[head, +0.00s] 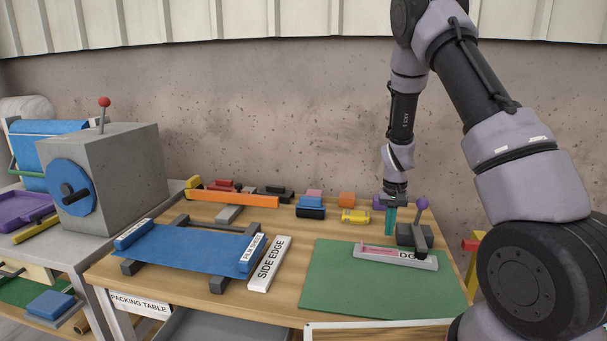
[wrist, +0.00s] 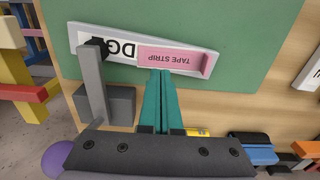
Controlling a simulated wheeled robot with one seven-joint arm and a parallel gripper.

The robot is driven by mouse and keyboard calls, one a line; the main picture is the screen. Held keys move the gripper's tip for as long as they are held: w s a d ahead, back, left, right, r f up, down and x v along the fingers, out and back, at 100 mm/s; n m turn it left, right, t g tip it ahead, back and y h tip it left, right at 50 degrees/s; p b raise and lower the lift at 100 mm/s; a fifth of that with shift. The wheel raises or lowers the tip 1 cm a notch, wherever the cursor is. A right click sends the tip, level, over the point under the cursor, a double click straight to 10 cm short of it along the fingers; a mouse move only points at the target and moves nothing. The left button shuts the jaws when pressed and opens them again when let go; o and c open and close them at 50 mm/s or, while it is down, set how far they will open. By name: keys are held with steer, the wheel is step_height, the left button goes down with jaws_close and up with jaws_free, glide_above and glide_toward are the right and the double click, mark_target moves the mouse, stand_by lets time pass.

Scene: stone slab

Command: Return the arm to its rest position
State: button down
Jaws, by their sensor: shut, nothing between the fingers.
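My gripper (head: 391,222) is shut and empty, its teal fingers pointing down over the back of the packing table (head: 120,266). In the wrist view the closed fingertips (wrist: 160,72) appear just below the pink tape strip (wrist: 172,57). The strip lies in a pale tray (head: 428,262) on the green mat (head: 330,281). I cannot tell how high the fingertips are above the table. A dark lever device with a purple knob (head: 421,204) stands right beside my gripper. My arm reaches down from the upper right.
A blue sheet (head: 190,246) lies on dark bars at the left, with a white "SIDE EDGE" bar (head: 269,264) beside it. Several coloured blocks and a yellow piece (head: 355,216) line the table's back. A grey machine with a blue wheel (head: 72,187) stands further left. A wall rises behind.

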steer(key=shift+r, duration=0.35)
steer(key=s+a+r+m+t+y, duration=0.1)
steer(key=s+r+t, duration=0.15)
steer(key=r, duration=0.95)
steer(key=s+a+r+t+y, duration=0.1)
steer(key=s+r, duration=0.3)
steer(key=r, duration=0.9)
steer(key=s+r+t, duration=0.2)
steer(key=s+r, duration=0.4)
steer(key=s, duration=0.3)
steer(key=s+r+m+t, duration=0.1)
steer(key=s+r, duration=0.6)
steer(key=s, duration=0.3)
steer(key=shift+d+t, duration=0.2)
steer(key=shift+t, duration=0.15)
